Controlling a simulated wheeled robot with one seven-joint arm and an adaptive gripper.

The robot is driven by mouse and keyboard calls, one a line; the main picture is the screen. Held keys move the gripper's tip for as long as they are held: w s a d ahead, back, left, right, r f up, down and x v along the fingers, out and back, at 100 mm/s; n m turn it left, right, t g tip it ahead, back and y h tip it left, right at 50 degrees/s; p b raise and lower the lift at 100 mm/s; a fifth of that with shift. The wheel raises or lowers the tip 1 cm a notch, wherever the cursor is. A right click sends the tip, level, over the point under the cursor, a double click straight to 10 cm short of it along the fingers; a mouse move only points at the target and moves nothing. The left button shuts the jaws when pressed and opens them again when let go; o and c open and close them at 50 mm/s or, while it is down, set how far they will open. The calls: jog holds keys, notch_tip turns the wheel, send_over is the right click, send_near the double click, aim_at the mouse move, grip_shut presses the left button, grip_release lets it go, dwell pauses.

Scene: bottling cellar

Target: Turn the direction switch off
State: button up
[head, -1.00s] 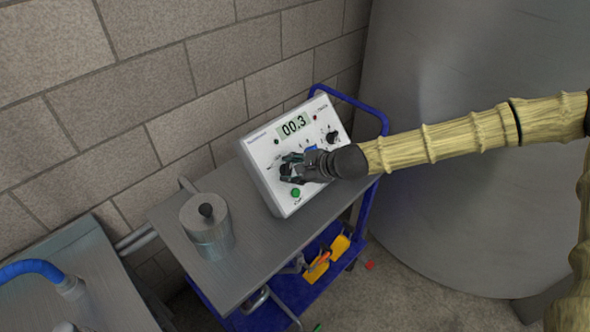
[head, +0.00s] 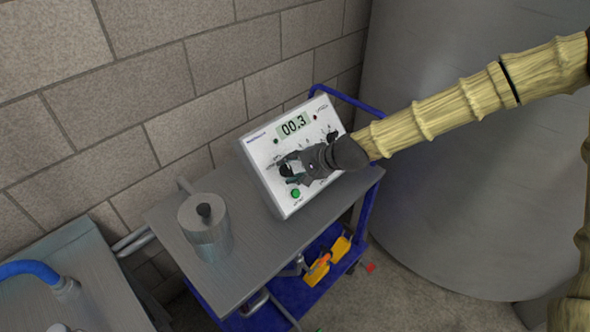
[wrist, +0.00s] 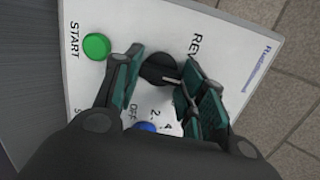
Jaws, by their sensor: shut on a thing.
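The white control box (head: 283,207) stands tilted on the cart top, its display (head: 294,125) reading 00.3. In the wrist view, the direction switch is a black round knob (wrist: 158,68) with a pale pointer line and "REV" printed beside it. My gripper (head: 290,168) is at the lower left of the panel in the head view. In the wrist view my gripper (wrist: 158,66) has its green-padded fingers shut on the knob, one each side. The pointer is angled toward the right finger. The fingers hide part of the lettering; "OFF" shows near the left finger.
A green START button (wrist: 97,46) is close to the left finger, and a blue button (wrist: 146,127) lies below the knob. A metal pot (head: 207,232) stands on the cart top (head: 262,262). A brick wall rises behind, and a large steel tank (head: 450,200) is at right.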

jog(key=shift+s+a+f, duration=0.1)
jog(key=shift+s, duration=0.05)
dwell(0.4)
jog(key=o, duration=1)
jog(key=shift+a, duration=0.1)
jog(key=shift+o, duration=0.2)
jog(key=shift+d, duration=0.2)
jog(key=shift+d+r, duration=0.1)
jog(key=shift+r, duration=0.15)
jog(key=v, duration=1.1)
jog(key=shift+r, duration=0.15)
jog(key=shift+d, duration=0.1)
